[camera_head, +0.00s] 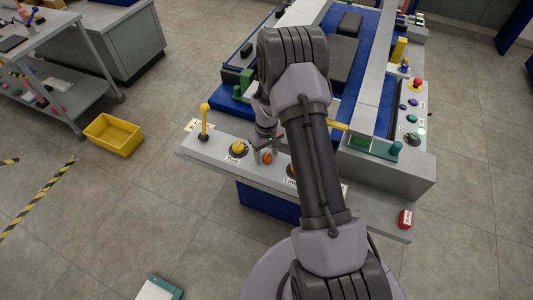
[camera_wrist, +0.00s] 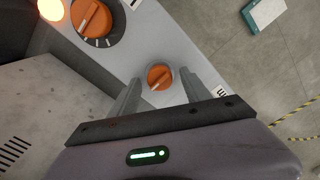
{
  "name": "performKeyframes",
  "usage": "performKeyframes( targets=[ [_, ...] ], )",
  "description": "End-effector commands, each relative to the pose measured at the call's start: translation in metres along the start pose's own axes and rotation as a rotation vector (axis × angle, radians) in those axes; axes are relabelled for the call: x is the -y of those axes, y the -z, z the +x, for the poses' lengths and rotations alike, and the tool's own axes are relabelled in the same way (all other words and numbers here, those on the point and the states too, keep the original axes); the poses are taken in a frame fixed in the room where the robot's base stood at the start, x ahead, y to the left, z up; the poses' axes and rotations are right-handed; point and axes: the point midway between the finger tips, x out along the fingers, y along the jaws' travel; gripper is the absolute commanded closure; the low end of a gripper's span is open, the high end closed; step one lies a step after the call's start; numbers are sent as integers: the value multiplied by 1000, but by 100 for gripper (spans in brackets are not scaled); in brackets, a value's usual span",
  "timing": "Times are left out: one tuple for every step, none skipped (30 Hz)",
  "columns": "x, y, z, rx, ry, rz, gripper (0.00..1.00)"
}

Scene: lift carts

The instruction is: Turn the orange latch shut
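The small round orange latch (camera_wrist: 159,77), with a pale line across its face, sits on the grey panel in the wrist view. It also shows in the head view (camera_head: 267,157), just below my gripper. My gripper (camera_head: 264,148) points down at the panel. In the wrist view its two fingers (camera_wrist: 161,84) stand apart on either side of the latch, with a gap on both sides. I cannot tell how far the fingertips are above the panel.
A larger orange dial (camera_wrist: 92,18) and a glowing lamp (camera_wrist: 51,9) are close by. A yellow-topped dial (camera_head: 238,148) and a yellow lever (camera_head: 204,120) stand left of the latch. A red block (camera_head: 405,219) is at the panel's right end. My arm hides the middle.

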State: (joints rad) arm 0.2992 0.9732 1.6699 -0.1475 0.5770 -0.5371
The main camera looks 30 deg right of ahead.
Motion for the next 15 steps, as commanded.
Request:
performKeyframes(
  targets=[
    [0, 0, 0, 0, 0, 0, 44],
    [0, 0, 0, 0, 0, 0, 44],
    [0, 0, 0, 0, 0, 0, 44],
    [0, 0, -2, 0, 0, 0, 44],
    [0, 0, -4, 0, 0, 0, 44],
    [0, 0, -9, -1, -1, 0, 44],
    [0, 1, -14, -2, -1, 0, 44],
    [0, 1, -20, -2, -1, 0, 44],
    [0, 0, -31, -1, -1, 0, 44],
    [0, 1, -40, -3, -1, 0, 44],
    [0, 1, -49, -3, -1, 0, 44],
    [0, 1, -63, -4, -1, 1, 44],
    [0, 1, -73, -4, -2, 1, 44],
    [0, 1, -84, -4, -1, 2, 44],
    [0, 1, -98, -4, -2, 0, 44]
  ],
)
